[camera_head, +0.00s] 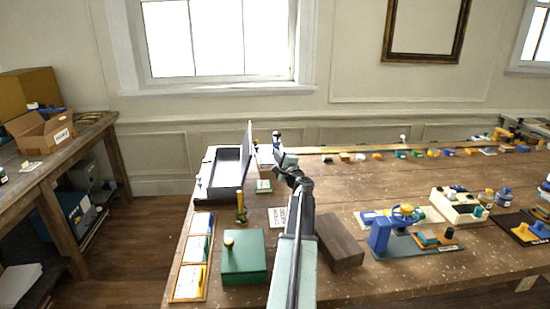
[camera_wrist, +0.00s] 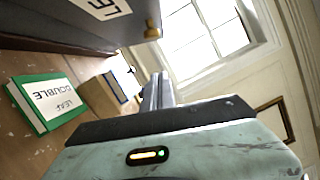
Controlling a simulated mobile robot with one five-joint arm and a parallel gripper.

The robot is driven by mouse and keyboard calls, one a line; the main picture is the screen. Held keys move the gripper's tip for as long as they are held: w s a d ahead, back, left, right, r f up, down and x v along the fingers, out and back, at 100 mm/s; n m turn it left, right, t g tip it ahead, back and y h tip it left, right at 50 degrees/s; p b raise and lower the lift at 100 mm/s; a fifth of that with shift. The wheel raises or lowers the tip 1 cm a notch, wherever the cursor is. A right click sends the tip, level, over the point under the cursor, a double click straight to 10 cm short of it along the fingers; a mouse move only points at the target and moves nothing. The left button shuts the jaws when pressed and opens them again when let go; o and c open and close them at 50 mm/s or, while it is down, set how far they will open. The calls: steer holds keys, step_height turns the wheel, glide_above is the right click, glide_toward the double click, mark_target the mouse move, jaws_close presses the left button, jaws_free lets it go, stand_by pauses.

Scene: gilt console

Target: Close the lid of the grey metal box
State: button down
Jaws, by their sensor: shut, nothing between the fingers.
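The grey metal box (camera_head: 224,169) sits at the far left corner of the wooden table, its interior open to view. Its lid (camera_head: 247,150) stands upright along the box's right side. In the wrist view the lid's dark outer face (camera_wrist: 55,32) fills the upper left, with a white label and a brass knob (camera_wrist: 152,29). My gripper (camera_head: 278,156) is to the right of the lid, apart from it. Its shut, empty fingers also show in the wrist view (camera_wrist: 156,92).
A green block (camera_wrist: 50,104) labelled "DOUBLE LEAF" lies below the lid, and it also shows in the head view (camera_head: 264,186). A green box (camera_head: 244,260), a dark wooden block (camera_head: 339,242) and a brass-and-green piece (camera_head: 241,210) stand nearer. Bare tabletop lies right of my gripper.

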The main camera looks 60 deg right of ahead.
steer(key=w+d+r+p, duration=0.1)
steer(key=w, duration=0.6)
steer(key=shift+w+r, duration=0.2)
steer(key=shift+r, duration=0.1)
steer(key=shift+d+p, duration=0.15)
steer(key=shift+p, duration=0.15)
